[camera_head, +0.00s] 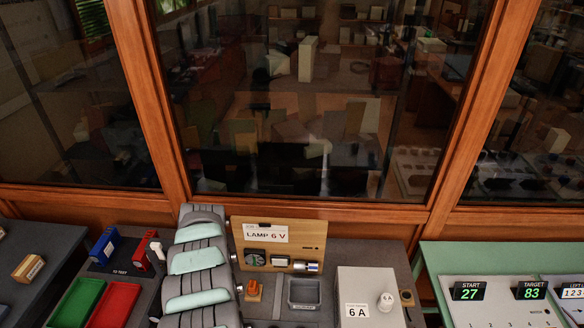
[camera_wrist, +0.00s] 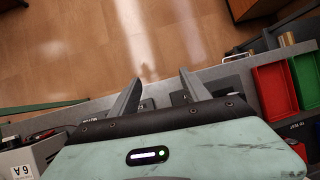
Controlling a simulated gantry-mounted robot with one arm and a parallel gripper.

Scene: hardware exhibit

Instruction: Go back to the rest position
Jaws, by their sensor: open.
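My gripper shows in the wrist view (camera_wrist: 155,85) with its two grey fingers spread apart and nothing between them. It hangs over the table edge, with the brown floor below and beyond the fingertips. In the head view my grey and pale green arm (camera_head: 198,265) stretches up over the middle table, and the fingers cannot be made out there.
A wooden board labelled LAMP 6 V (camera_head: 280,245), a grey box labelled 6 A (camera_head: 370,295) and a small dark tray (camera_head: 304,292) stand right of my arm. Red (camera_head: 115,303) and green (camera_head: 78,300) trays lie left. A wood-framed window (camera_head: 300,120) closes the back.

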